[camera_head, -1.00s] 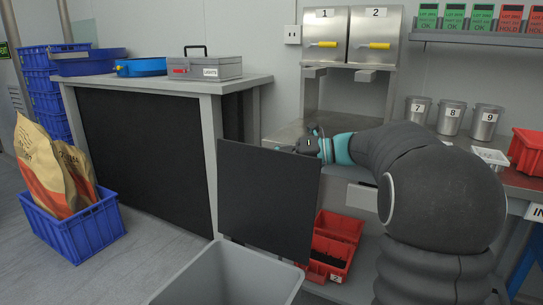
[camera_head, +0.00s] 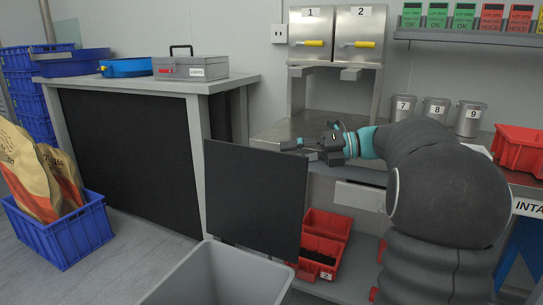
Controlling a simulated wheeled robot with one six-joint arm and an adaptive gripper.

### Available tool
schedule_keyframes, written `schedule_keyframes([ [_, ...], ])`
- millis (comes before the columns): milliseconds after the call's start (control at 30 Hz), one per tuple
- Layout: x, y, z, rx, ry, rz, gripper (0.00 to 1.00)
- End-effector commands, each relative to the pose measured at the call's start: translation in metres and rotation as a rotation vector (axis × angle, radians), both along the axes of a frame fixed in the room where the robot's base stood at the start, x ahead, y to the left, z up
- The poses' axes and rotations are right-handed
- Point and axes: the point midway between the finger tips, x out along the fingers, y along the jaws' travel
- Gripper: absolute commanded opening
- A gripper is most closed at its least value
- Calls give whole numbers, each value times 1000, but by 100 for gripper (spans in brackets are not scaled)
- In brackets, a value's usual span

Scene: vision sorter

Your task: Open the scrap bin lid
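The scrap bin (camera_head: 215,277) is a grey open-topped bin at the bottom centre. Its black lid (camera_head: 255,195) stands raised, nearly upright, behind the bin's opening, and the inside of the bin shows. My gripper (camera_head: 291,148) is just at the top right edge of the lid, with its dark fingers pointing left. The fingers look spread apart, and nothing shows between them. I cannot tell whether a finger touches the lid's edge.
A grey-topped bench (camera_head: 150,85) with a toolbox (camera_head: 191,67) stands left. A blue crate (camera_head: 63,232) with paper sacks is on the floor. Red bins (camera_head: 324,245) sit on a low shelf behind the lid. A steel counter with numbered cups (camera_head: 436,110) is right.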

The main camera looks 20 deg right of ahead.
Motion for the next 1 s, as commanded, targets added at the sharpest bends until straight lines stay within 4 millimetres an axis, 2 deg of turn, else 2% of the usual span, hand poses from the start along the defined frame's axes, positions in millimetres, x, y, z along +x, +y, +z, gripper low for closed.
schedule_keyframes([
  [133, -7, -20, 4, 0, -1, -3, 37],
  [333, -12, -31, 6, 1, 1, -1, 37],
  [833, -12, -31, 6, -4, -4, -2, 37],
  [1000, -13, -20, 12, -104, -106, -32, 37],
])
